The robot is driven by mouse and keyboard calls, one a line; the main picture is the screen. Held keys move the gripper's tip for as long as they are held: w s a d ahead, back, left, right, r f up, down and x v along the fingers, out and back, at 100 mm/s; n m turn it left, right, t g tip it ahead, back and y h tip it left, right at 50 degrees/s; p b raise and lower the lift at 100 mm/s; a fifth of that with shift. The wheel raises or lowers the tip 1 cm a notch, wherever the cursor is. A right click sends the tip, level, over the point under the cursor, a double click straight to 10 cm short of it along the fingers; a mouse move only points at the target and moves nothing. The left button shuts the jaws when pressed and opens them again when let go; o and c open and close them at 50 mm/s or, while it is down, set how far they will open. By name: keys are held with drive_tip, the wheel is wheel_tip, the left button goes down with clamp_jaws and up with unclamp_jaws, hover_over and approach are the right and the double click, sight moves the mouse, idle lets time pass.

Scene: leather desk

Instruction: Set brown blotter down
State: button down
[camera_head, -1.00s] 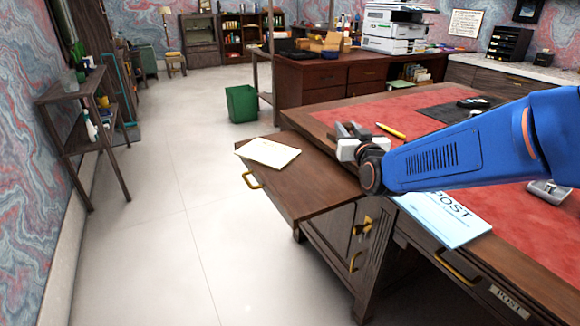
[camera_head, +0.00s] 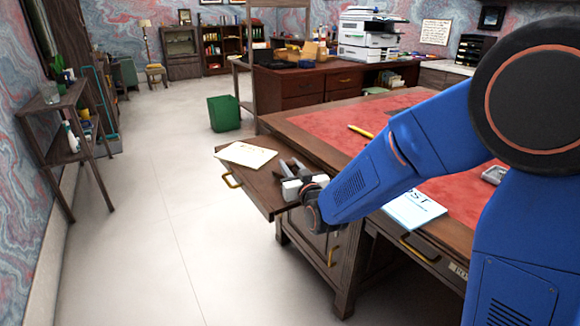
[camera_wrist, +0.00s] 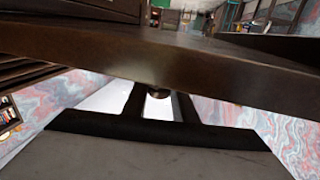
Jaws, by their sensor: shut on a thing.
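My gripper (camera_head: 284,169) is beside the front right edge of the wooden side leaf (camera_head: 262,196), or over it; I cannot tell its height. It is shut on the brown blotter, which is mostly hidden in the head view. In the wrist view, a small dark brown rounded part, apparently the blotter (camera_wrist: 158,92), shows between the two black fingers. A long dark brown board (camera_wrist: 215,65) crosses the wrist view just beyond them. I cannot tell whether the blotter touches wood.
A cream sheet (camera_head: 246,154) lies on the leaf, left of my gripper. A yellow pen (camera_head: 360,131) and a blue-white POST paper (camera_head: 414,209) are on the red-topped desk (camera_head: 325,123). A green bin (camera_head: 224,113) stands on open floor.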

sight(292, 168)
drive_tip(key=c, duration=1.4)
unclamp_jaws()
drive_tip(key=shift+f, duration=0.1)
drive_tip(key=shift+c, duration=0.2)
drive_tip(key=shift+s+d, duration=0.15)
drive_tip(key=shift+s, duration=0.15)
drive_tip(key=shift+v, duration=3.45)
